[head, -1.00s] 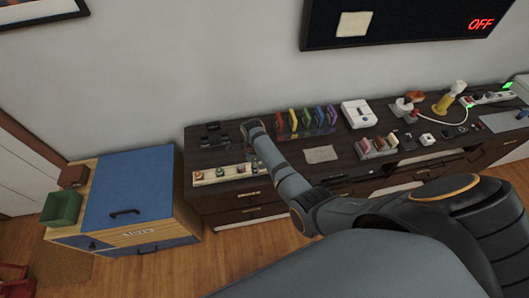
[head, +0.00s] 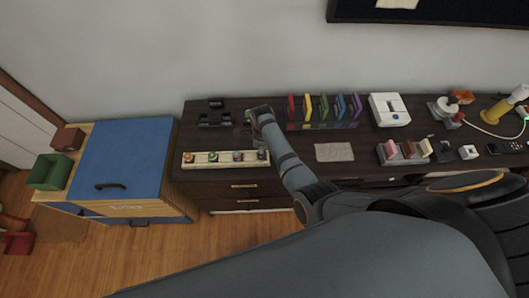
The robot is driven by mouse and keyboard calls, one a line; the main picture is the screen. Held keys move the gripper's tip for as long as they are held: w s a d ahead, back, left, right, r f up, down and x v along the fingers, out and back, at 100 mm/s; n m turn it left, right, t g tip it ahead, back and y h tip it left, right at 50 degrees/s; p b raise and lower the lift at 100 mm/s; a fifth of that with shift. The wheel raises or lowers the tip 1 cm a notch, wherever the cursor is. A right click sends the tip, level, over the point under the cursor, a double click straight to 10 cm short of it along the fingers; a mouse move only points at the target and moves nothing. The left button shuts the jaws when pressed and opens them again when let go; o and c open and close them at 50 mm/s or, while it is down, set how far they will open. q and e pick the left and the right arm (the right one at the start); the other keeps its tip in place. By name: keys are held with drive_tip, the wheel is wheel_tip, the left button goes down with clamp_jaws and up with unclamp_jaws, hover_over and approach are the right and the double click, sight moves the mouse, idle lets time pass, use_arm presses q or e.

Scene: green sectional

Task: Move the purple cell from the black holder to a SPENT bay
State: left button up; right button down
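A black holder (head: 215,119) sits near the back left of the dark cabinet top; I cannot make out a purple cell in it. A cream strip (head: 205,161) with several small coloured round-topped pieces lies along the front edge; any SPENT marking is too small to read. My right gripper (head: 250,134) is low over the cabinet, just right of the black holder and behind the strip's right end. Its fingers are small and partly hidden by the wrist, so its opening and any held thing cannot be told. My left gripper is out of view.
Upright coloured cards, including a purple one (head: 357,107), stand right of my wrist. A grey pad (head: 334,152), a white device (head: 389,110) and a pink-brown block set (head: 404,151) lie further right. A blue-topped chest (head: 125,160) stands left.

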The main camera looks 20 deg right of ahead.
drive_tip(key=c, duration=1.5)
unclamp_jaws()
drive_tip(key=shift+s+r, duration=0.1)
drive_tip(key=shift+o, duration=1.4)
drive_tip(key=shift+a+r, duration=0.1)
drive_tip(key=shift+o, duration=1)
drive_tip(key=shift+a, duration=0.1)
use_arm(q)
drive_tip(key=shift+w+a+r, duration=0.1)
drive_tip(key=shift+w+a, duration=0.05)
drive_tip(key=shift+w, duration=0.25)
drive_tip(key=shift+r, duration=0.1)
use_arm(e)
drive_tip(key=shift+r, duration=0.1)
use_arm(q)
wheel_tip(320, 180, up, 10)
drive_tip(key=p, duration=1)
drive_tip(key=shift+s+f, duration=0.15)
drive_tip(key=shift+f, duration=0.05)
use_arm(e)
wheel_tip(320, 180, up, 12)
